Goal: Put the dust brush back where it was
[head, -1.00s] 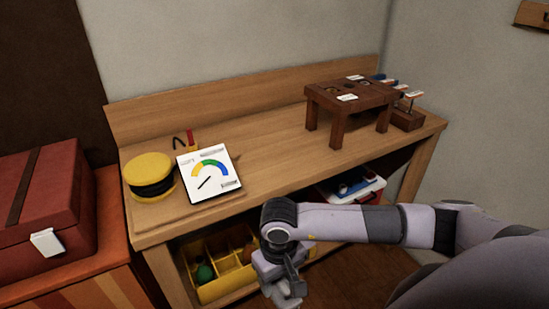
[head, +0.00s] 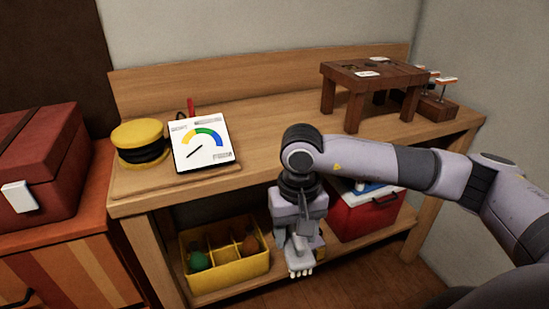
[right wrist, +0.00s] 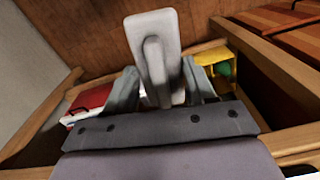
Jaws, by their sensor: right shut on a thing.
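The dust brush (head: 300,269) is pale grey-white, with light bristle tufts at its lower end. My right gripper (head: 298,243) is shut on it and holds it in front of the workbench's lower shelf, at the front of the yellow bin's right side. In the right wrist view the brush's pale back and handle (right wrist: 155,55) show between the two grey fingers (right wrist: 163,88). In the head view the gripper hides part of the brush. My left gripper is not in view.
A yellow divided bin (head: 228,277) with a green and a brown item sits on the lower shelf. A red box (head: 365,215) stands right of it. The bench top (head: 260,135) carries a gauge panel (head: 201,146), a yellow-black spool (head: 140,143) and a small wooden stand (head: 375,75).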

